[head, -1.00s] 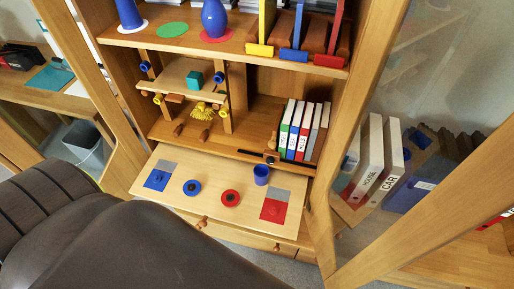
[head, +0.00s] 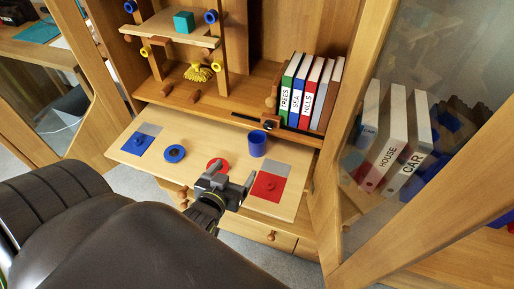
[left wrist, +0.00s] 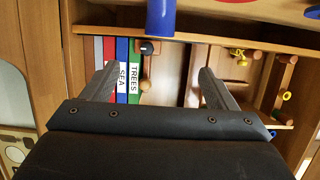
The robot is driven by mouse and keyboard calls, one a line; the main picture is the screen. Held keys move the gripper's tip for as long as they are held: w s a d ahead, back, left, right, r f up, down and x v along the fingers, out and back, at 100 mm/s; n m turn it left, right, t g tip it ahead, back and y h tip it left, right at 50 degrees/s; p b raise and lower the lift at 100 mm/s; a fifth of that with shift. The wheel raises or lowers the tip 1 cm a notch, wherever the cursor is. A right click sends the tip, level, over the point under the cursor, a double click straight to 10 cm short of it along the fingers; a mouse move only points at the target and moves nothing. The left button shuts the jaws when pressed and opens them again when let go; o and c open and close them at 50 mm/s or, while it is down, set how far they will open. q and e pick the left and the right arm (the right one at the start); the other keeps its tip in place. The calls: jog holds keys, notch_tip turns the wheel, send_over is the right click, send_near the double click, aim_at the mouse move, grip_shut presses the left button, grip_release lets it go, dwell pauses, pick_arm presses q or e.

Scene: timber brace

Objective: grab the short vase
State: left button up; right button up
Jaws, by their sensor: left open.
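My right gripper is not in view.
The pull-out board (head: 190,177) also holds a blue ring (head: 175,153), a red ring (head: 217,165) partly behind my gripper, and coloured patches. Several upright books (head: 302,95) stand behind it, with a black bar and knob (head: 268,124) before them. A glass door frame (head: 345,130) stands at right.

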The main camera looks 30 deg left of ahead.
pick_arm(q)
jog(key=b, duration=0.2)
send_near(256, 139)
jog(key=x, duration=0.4)
jog(key=shift+w+r, duration=0.1)
jog(key=shift+r, duration=0.05)
jog(key=shift+w+a+f, duration=0.1)
jog(key=shift+w+f, duration=0.15)
jog(key=shift+w, duration=0.2)
jog(key=b+x, duration=0.1)
jog(key=x, duration=0.3)
jog(key=shift+f, duration=0.15)
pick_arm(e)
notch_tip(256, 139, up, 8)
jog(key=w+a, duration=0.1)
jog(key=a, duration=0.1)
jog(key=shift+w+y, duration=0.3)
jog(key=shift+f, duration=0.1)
pick_arm(q)
jog(key=c, duration=1.2)
